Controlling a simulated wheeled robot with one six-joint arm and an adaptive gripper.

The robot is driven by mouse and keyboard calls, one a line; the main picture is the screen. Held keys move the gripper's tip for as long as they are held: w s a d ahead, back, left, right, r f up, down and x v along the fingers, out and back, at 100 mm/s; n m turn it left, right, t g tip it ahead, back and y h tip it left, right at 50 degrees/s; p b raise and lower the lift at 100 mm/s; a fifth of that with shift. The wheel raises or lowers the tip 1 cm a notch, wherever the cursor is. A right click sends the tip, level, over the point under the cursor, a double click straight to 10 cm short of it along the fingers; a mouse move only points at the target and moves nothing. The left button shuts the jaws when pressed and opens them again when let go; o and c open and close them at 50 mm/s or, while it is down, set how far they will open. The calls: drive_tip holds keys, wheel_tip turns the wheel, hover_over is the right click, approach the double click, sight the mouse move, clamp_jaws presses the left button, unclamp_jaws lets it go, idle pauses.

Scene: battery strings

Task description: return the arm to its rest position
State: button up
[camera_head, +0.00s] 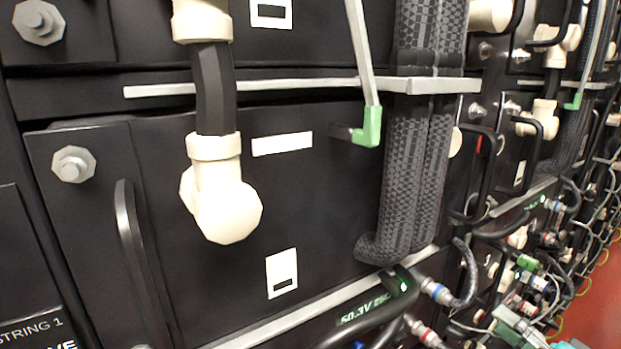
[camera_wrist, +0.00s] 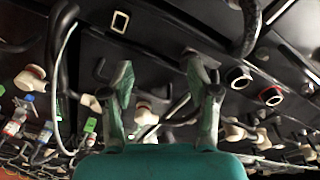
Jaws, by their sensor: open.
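My gripper (camera_wrist: 160,95) shows in the wrist view, with its two green-grey fingers spread apart above a teal body. It is open, and nothing sits between the fingertips. Behind the fingers are dark battery modules with cream connectors, seen at a tilt. In the head view my gripper is not clearly seen; only a small teal patch shows at the bottom right edge.
The head view shows a black battery module (camera_head: 95,215) with a cream elbow connector (camera_head: 221,206), a handle (camera_head: 135,250) and braided black cables (camera_head: 405,180). A green-tipped pale rod (camera_head: 367,126) hangs in front. Red floor (camera_head: 595,305) shows at the lower right.

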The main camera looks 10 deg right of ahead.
drive_tip(key=s+a+f+m+g+h, duration=0.1)
drive_tip(key=s+a+f+h, duration=0.25)
drive_tip(key=a+f, duration=0.55)
drive_tip(key=s+a+f+m+g+h, duration=0.1)
drive_tip(key=s+a+f+h, duration=0.4)
drive_tip(key=f, duration=0.8)
drive_tip(key=s+a+r+n+y, duration=0.1)
drive_tip(key=s+a+n, duration=0.4)
drive_tip(key=s, duration=0.6)
drive_tip(key=s+a+r+n+y, duration=0.1)
drive_tip(key=s+a+n+y, duration=0.2)
drive_tip(key=s+a+n, duration=0.3)
drive_tip(key=s, duration=0.5)
drive_tip(key=shift+s+g, duration=0.3)
drive_tip(key=shift+s, duration=0.1)
